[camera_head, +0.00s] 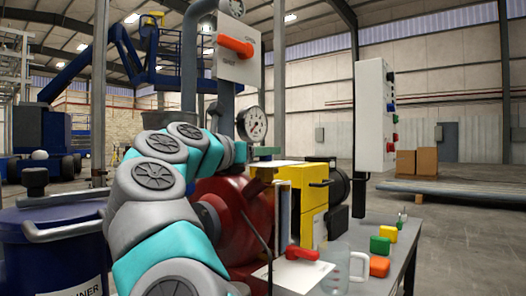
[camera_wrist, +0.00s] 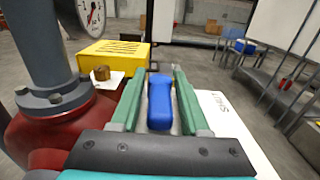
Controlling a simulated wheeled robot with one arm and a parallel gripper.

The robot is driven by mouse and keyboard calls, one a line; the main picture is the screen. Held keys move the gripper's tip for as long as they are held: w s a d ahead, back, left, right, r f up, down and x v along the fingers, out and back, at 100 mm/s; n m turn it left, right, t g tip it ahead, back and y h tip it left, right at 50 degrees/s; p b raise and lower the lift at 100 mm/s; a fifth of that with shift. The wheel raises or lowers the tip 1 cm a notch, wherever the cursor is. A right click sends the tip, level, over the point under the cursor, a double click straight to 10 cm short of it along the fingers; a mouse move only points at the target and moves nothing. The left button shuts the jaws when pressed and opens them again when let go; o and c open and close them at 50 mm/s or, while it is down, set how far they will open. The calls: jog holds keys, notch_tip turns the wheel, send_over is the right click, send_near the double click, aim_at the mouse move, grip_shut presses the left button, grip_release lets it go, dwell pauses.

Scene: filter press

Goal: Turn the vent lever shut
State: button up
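A blue lever handle (camera_wrist: 160,104) lies between the two green fingers of my gripper (camera_wrist: 160,72) in the wrist view. The fingers are apart on either side of it, with a thin gap showing at each side. A white plate (camera_wrist: 232,128) marked with the word "SHUT" lies just right of the right finger. In the head view my arm hides the blue handle and most of my gripper. Two other levers show there: a red-orange one (camera_head: 236,46) on an upper white plate and a red one (camera_head: 302,253) on a lower white plate.
A dial gauge (camera_head: 251,124) on a grey pipe (camera_wrist: 45,45) stands close left of the gripper. A yellow box (camera_head: 306,195) is beyond. A blue drum (camera_head: 60,250) is at left. Coloured blocks (camera_head: 380,246) and a clear mug (camera_head: 345,268) sit on the bench at right.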

grip_shut()
